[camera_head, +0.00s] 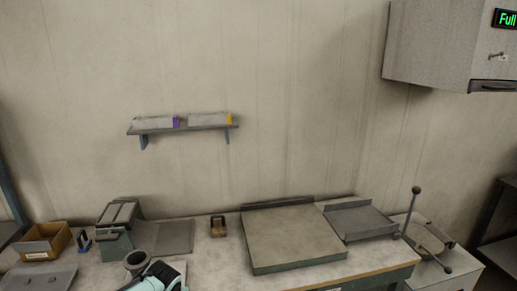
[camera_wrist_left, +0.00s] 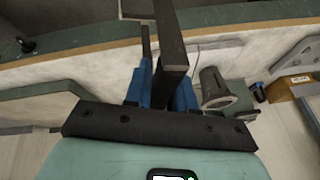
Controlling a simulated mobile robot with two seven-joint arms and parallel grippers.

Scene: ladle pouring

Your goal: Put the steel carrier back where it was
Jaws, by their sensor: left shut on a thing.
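My left gripper (camera_wrist_left: 162,92) has blue fingers and is shut on a long, dark grey steel bar, which I take to be the steel carrier (camera_wrist_left: 170,38). The bar runs from between the fingers toward the top of the left wrist view. In the head view only the teal and black wrist of my left gripper (camera_head: 163,277) shows at the bottom edge, low over the bench front. The carrier cannot be made out there. I cannot tell whether the bar touches the bench. My right gripper is not in view.
The workbench (camera_head: 212,262) bears a grey-green device (camera_head: 118,238), a grey cup (camera_head: 135,259), a cardboard box (camera_head: 36,249), a small brown block (camera_head: 219,226), a large flat tray (camera_head: 293,243) and a smaller tray (camera_head: 358,220). A lever unit (camera_head: 434,272) stands at right.

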